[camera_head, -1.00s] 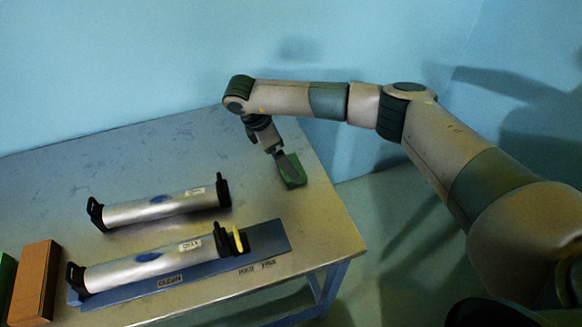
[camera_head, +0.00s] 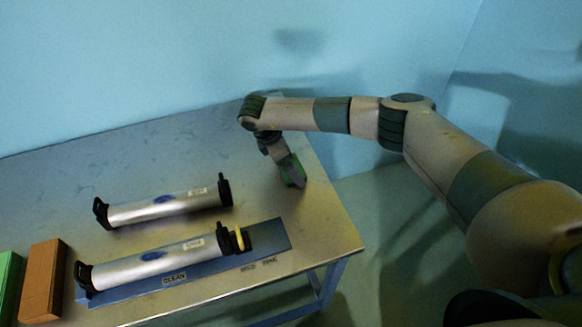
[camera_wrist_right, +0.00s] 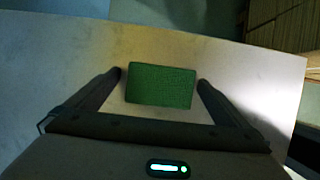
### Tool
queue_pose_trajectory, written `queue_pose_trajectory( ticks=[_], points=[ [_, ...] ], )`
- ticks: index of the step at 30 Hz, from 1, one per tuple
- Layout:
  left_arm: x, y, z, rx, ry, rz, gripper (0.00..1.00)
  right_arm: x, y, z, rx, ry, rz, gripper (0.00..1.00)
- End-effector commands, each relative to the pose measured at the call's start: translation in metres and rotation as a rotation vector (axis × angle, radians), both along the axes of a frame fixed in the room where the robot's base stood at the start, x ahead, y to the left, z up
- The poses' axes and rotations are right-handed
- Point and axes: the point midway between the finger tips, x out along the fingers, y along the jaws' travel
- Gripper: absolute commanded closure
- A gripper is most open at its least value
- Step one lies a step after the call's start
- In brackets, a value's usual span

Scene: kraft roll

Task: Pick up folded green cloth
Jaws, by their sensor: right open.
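The folded green cloth (camera_wrist_right: 161,86) is a flat rectangle on the metal table, seen whole in the right wrist view. It lies between the two fingers of my right gripper (camera_wrist_right: 159,78), with a gap on each side. The fingers are open and do not touch it. In the head view my right gripper (camera_head: 288,170) points down over the cloth (camera_head: 298,181) near the table's right edge and hides part of it. My left gripper is not in view.
Two silver rollers with black ends lie to the left, one bare on the table (camera_head: 165,208) and one (camera_head: 160,262) on a blue plate (camera_head: 270,237). An orange-brown block (camera_head: 43,280) and a green block (camera_head: 9,285) stand at the left. The table's back (camera_head: 150,150) is clear.

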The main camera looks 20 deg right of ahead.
Motion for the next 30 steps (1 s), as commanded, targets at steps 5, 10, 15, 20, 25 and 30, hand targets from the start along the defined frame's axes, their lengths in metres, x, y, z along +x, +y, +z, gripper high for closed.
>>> queue_pose_trajectory(
  ticks=[5, 10, 15, 20, 25, 30],
  points=[
    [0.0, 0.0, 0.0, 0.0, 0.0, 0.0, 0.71, 0.0, 0.0, 0.0, 0.0, 0.0, 0.0, 0.0],
    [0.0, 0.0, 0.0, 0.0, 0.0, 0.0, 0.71, 0.0, 0.0, 0.0, 0.0, 0.0, 0.0, 0.07],
    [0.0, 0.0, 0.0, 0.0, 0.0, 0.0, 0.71, 0.0, 0.0, 0.001, 0.0, -0.001, 0.0, 0.36],
    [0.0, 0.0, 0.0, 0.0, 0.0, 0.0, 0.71, 0.0, 0.0, 0.001, 0.0, -0.001, 0.0, 0.36],
    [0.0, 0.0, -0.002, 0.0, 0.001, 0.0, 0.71, 0.0, 0.0, 0.002, 0.0, -0.001, 0.0, 0.36],
    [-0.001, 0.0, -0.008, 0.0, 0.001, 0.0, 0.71, 0.001, 0.0, 0.012, 0.0, -0.003, 0.0, 0.37]
  ],
)
